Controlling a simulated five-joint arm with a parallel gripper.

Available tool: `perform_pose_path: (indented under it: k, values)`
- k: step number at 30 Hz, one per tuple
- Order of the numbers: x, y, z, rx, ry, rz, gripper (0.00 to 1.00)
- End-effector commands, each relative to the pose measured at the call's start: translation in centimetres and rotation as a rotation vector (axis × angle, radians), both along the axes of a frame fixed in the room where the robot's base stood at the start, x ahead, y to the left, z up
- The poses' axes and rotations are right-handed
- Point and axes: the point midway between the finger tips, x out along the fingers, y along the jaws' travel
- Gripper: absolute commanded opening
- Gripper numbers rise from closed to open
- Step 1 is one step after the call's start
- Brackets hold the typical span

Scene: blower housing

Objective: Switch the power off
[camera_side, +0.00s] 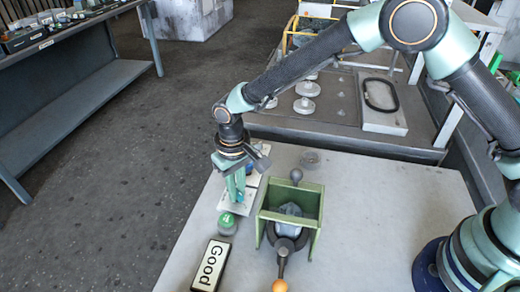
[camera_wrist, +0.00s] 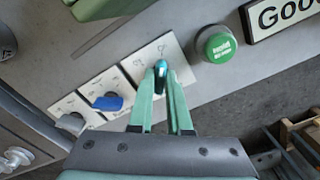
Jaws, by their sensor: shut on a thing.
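A row of white switch plates (camera_wrist: 140,60) lies on the grey table beside a green button. My gripper (camera_wrist: 160,85) points down over the plate nearest the button, its green fingers closed around a small teal-blue switch knob (camera_wrist: 160,67). The fingers hide part of the knob, and its exact setting cannot be read. A second plate carries a blue knob (camera_wrist: 106,103), and a third small plate sits further left in the wrist view. In the side view my gripper (camera_side: 236,192) is down at the white plate (camera_side: 238,208), and the knob is hidden there.
The green button (camera_side: 227,223) and a "Good" sign (camera_side: 210,265) stand close in front of the plates. A green housing fixture (camera_side: 310,205) with an orange-tipped lever (camera_side: 280,285) stands just right of my gripper. The table's left edge is near.

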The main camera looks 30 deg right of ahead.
Motion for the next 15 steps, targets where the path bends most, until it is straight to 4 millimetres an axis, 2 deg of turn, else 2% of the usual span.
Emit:
perform_pose_path:
  k: [10, 15]
  values:
    - [0.08, 0.0, 0.17, 0.001, -0.002, 0.009, 0.0]
    - [0.09, 0.01, 0.18, 0.001, -0.002, 0.169, 0.0]
